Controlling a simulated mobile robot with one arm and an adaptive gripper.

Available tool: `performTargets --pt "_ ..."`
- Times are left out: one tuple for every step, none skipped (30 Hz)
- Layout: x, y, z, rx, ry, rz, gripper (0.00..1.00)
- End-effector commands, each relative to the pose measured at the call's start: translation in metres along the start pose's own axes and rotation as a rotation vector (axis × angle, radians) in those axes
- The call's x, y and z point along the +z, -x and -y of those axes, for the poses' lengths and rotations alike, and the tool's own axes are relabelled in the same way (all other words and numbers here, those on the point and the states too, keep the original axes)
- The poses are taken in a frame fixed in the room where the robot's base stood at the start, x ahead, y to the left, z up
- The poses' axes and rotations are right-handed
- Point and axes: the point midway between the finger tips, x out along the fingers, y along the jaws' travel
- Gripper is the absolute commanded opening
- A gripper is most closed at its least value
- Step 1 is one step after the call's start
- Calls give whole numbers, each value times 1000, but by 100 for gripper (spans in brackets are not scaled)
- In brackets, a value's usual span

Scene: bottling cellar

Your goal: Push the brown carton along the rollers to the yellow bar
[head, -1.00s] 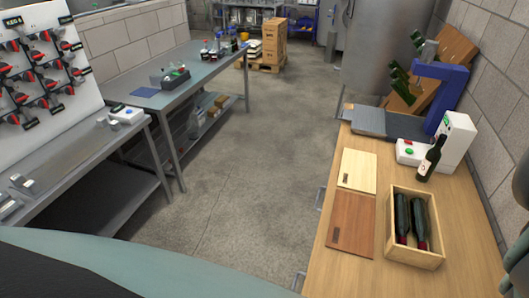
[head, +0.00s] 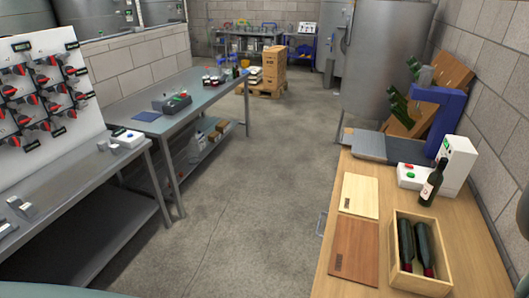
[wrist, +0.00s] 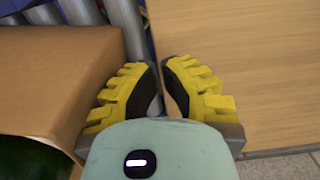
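In the wrist view, a brown carton (wrist: 62,75) fills the left side, beside my gripper. Something dark green and rounded shows at its lower left. Metal rollers (wrist: 85,12) show at the top left, beyond the carton. My gripper (wrist: 160,64) has yellow ribbed fingers with dark pads. Its tips are close together with only a narrow gap, and nothing shows held between them. The left finger is close to the carton's side; I cannot tell whether they touch. The yellow bar is not seen in either view. The gripper, this carton and the rollers do not show in the head view.
A wooden surface (wrist: 240,70) lies right of my gripper. In the head view, a wooden bench (head: 345,262) at right carries a bottle crate (head: 408,277), a bottle and boards. Metal tables (head: 165,122) stand left. Stacked cartons (head: 271,68) stand at the back. The floor between is clear.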

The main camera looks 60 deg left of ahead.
Motion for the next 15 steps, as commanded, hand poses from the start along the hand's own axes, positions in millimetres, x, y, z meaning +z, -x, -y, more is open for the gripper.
performTargets --pt "0 0 -2 1 -1 1 0" --pt "0 0 -3 2 -2 1 0" --pt "0 0 -6 2 -3 1 0" --pt "0 0 -8 2 -3 1 0" --pt "1 0 -10 2 -3 2 0" --pt "0 0 -13 2 -3 2 0" --pt "1 0 -15 2 -4 2 0" --pt "1 0 -16 2 -3 2 0" --pt "1 0 -19 2 -3 2 0" --pt "1 0 -21 2 -3 2 0" --pt "1 0 -23 2 -4 2 0" --pt "1 0 -26 1 -3 2 0" --pt "1 0 -28 1 -3 2 0" --pt "1 0 -30 1 -2 2 0" --pt "1 0 -32 1 -3 2 0"
